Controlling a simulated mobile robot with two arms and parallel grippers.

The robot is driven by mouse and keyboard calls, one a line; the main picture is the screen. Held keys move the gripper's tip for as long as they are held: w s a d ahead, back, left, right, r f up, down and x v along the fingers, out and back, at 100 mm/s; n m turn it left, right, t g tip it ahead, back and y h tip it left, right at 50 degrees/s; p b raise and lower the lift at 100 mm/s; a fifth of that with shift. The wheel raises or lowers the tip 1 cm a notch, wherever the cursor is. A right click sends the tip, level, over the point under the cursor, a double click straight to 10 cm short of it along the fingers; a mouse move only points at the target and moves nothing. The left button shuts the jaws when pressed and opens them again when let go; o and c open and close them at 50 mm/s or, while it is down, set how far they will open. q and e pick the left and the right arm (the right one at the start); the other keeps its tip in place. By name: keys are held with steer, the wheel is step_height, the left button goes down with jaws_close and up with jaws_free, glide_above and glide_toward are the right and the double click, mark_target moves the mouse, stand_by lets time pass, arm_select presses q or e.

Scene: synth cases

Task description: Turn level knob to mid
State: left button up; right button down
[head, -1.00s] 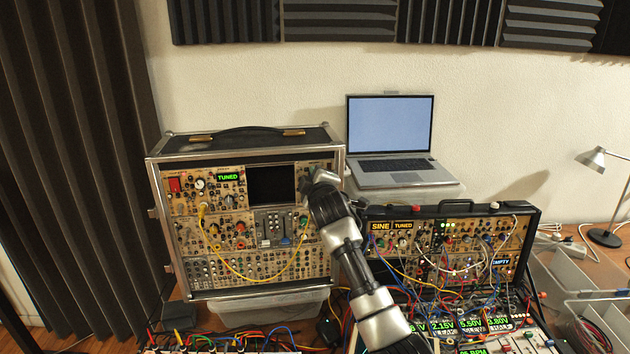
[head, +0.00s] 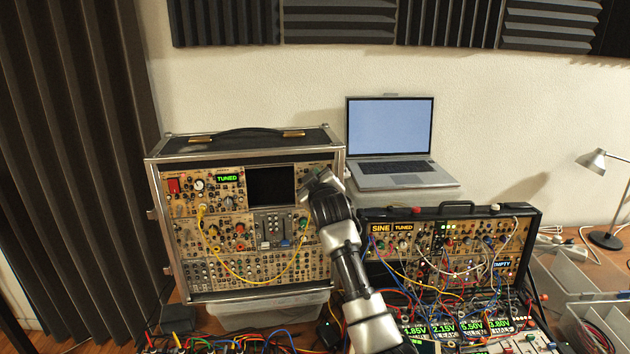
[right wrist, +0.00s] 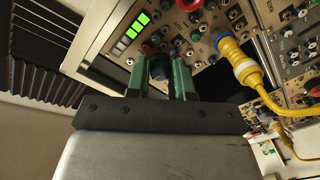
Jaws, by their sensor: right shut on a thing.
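My right gripper (head: 316,181) reaches the upper right part of the tall synth case (head: 240,135), just right of its dark screen (head: 271,185). In the right wrist view its two green fingers (right wrist: 160,80) are shut on a dark round knob (right wrist: 159,66) on the tan panel. No label on this knob can be read, and I cannot make out its pointer. In the head view the hand hides the knob. My left gripper is not in view.
Beside the held knob are a green bar display (right wrist: 130,35), small knobs and jacks, and a yellow plug (right wrist: 238,66) with its cable. A lower synth case (head: 455,208) with many patch cables stands right of my arm. A laptop (head: 392,160) stands behind.

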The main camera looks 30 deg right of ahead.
steer(key=c, duration=1)
jaws_free()
steer(key=b+v, duration=0.3)
steer(key=v, duration=0.7)
steer(key=shift+s+a+b, duration=0.2)
steer(key=shift+s+b, duration=0.1)
steer(key=shift+s, duration=0.05)
